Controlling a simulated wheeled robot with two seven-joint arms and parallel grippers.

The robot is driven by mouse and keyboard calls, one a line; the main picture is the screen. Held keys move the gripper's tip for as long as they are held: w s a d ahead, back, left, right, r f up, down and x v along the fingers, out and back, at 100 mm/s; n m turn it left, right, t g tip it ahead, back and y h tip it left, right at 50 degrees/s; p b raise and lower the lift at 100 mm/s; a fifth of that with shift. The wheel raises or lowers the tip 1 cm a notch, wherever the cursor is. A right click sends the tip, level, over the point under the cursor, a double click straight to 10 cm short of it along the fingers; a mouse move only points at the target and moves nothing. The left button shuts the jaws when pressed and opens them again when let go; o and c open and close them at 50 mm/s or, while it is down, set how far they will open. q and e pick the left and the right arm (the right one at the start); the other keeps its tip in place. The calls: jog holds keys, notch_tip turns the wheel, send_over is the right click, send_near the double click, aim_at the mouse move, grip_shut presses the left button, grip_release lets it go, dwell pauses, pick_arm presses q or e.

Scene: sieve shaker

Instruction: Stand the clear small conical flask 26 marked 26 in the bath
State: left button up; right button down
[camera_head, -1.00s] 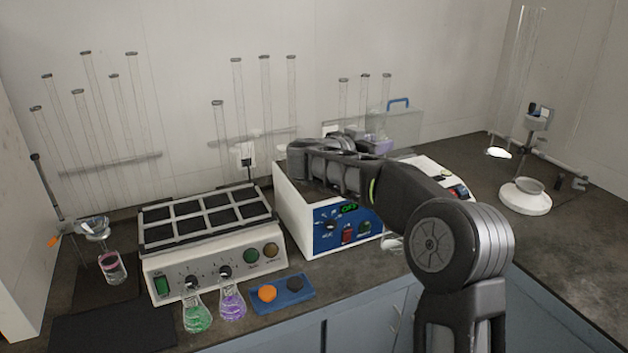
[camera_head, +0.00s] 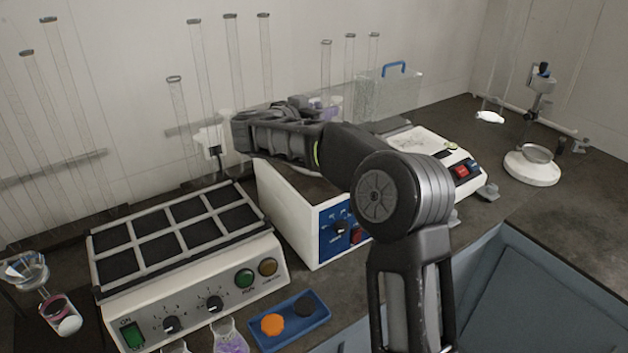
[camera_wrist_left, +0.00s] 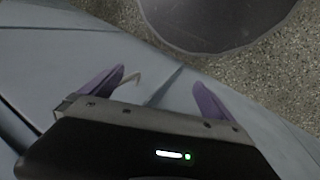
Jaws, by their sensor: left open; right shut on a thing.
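The bath, as I take it, is the white box with a blue control panel (camera_head: 283,205) in the middle of the head view. My right arm crosses in front of it and hides much of its top. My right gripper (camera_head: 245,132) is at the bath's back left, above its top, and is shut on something. The arm and gripper body hide what it holds. I cannot make out the clear flask marked 26 anywhere. My left gripper (camera_wrist_left: 160,90) shows in the left wrist view, its two purple fingers apart and nothing between them.
A purple flask (camera_head: 231,340) and a blue tray (camera_head: 318,338) lie along the front. Several tall glass tubes stand behind.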

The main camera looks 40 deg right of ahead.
jog(key=shift+w, duration=0.1)
jog(key=shift+f, duration=2.45)
jog(key=shift+f, duration=2.5)
jog(key=shift+f, duration=0.2)
jog(key=c, duration=1)
grip_release()
jog(key=shift+o, duration=0.2)
jog(key=shift+r, duration=0.1)
